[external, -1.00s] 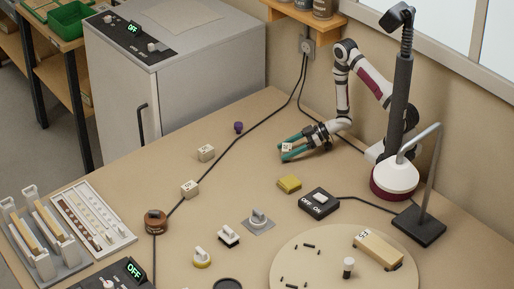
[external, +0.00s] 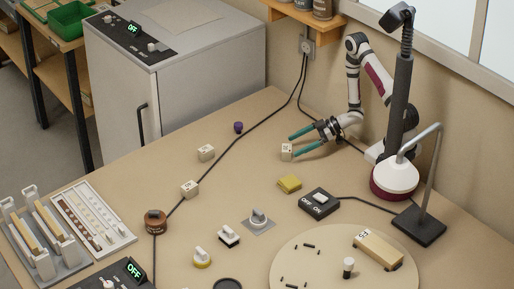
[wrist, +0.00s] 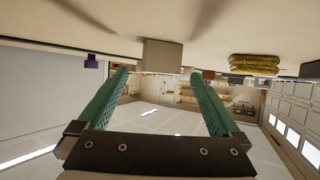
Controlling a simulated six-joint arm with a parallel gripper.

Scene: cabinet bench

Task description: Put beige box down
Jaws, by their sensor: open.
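The beige box (external: 287,152) is a small cube with dark marks on one face, and it sits on the tabletop in the external view. My gripper (external: 295,147) is open, low over the table to the right of the box, its two green fingers spread wide. The wrist view looks upside down, with the tabletop along the top. There the beige box (wrist: 162,55) stands just beyond the open fingertips, between their lines. The space between the fingers of my gripper (wrist: 160,74) is empty.
Two similar beige cubes (external: 206,152) (external: 190,189) stand farther left. A purple knob-like item (external: 239,127) is behind them. A yellow sponge-like block (external: 289,184) and a black OFF/ON switch box (external: 319,201) lie in front of my gripper. Cables cross the table.

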